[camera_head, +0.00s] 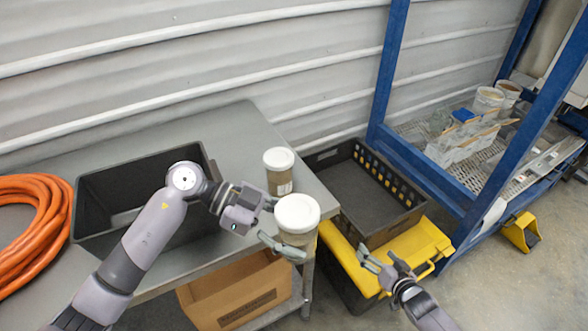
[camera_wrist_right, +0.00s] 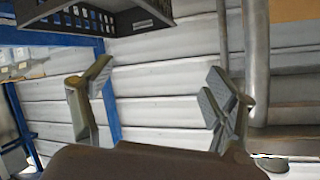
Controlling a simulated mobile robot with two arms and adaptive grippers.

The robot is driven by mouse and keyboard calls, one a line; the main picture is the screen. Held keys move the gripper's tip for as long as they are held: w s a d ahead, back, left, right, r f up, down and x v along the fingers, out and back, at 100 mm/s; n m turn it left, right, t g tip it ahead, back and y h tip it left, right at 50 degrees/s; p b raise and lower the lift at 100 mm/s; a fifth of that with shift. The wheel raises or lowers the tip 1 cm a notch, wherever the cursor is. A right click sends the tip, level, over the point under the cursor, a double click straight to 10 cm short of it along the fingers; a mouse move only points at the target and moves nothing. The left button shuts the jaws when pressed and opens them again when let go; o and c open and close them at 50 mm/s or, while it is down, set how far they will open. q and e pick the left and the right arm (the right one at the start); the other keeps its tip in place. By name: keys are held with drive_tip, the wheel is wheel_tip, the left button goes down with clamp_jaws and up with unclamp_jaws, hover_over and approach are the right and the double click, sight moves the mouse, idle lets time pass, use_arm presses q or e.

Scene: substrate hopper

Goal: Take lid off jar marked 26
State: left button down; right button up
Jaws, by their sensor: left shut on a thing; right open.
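A jar (camera_head: 297,236) with a white lid (camera_head: 297,212) is in my left gripper (camera_head: 278,228), upright at the table's right edge. The gripper's fingers are shut around its side below the lid. A second jar (camera_head: 280,184) with a white lid (camera_head: 279,158) stands on the grey table behind it, with a pale label on its side. I cannot read a number on either jar. My right gripper (camera_head: 377,268) is open and empty, to the right of the held jar and apart from it. In the right wrist view the fingers (camera_wrist_right: 160,92) are spread with nothing between them.
A black bin (camera_head: 95,200) and an orange hose (camera_head: 38,225) are on the table's left. A cardboard box (camera_head: 235,300) sits below. A dark crate (camera_head: 405,222) rests on a yellow-lidded box (camera_head: 430,245) at right. A blue rack (camera_head: 392,60) stands beyond.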

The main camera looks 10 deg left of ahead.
drive_tip(key=w+a+r+n+y, duration=0.25)
drive_tip(key=a+r, duration=0.25)
drive_tip(key=r, duration=0.5)
drive_tip(key=w+a+r+n+y, duration=0.15)
drive_tip(key=a+r+y, duration=0.3)
drive_tip(key=r, duration=0.45)
drive_tip(key=w+a+r+n+y, duration=0.1)
drive_tip(key=w+a+r+y, duration=0.15)
drive_tip(key=a+r, duration=0.55)
drive_tip(key=s+a+r+n+g+y, duration=0.2)
drive_tip(key=s+a+r+n+g, duration=0.55)
drive_tip(key=r+g, duration=0.2)
drive_tip(key=s+a+r+n+g+y, duration=0.2)
drive_tip(key=s+a+r+n+g, duration=0.4)
drive_tip(key=s+r+n+g, duration=0.4)
drive_tip(key=s+a+n+h, duration=0.1)
drive_tip(key=s+n+h, duration=0.3)
drive_tip(key=s+h, duration=0.3)
drive_tip(key=m+t+h, duration=0.1)
drive_tip(key=t+h, duration=0.6)
drive_tip(key=h, duration=0.4)
hover_over(295, 209)
drive_tip(key=shift+s+a+f, duration=0.15)
drive_tip(key=shift+a+f, duration=0.15)
drive_tip(key=shift+f, duration=0.15)
drive_tip(key=shift+d+h, duration=0.2)
drive_tip(key=shift+h, duration=0.15)
drive_tip(key=shift+f, duration=0.45)
drive_tip(key=shift+d+f, duration=0.1)
drive_tip(key=shift+f, duration=3.35)
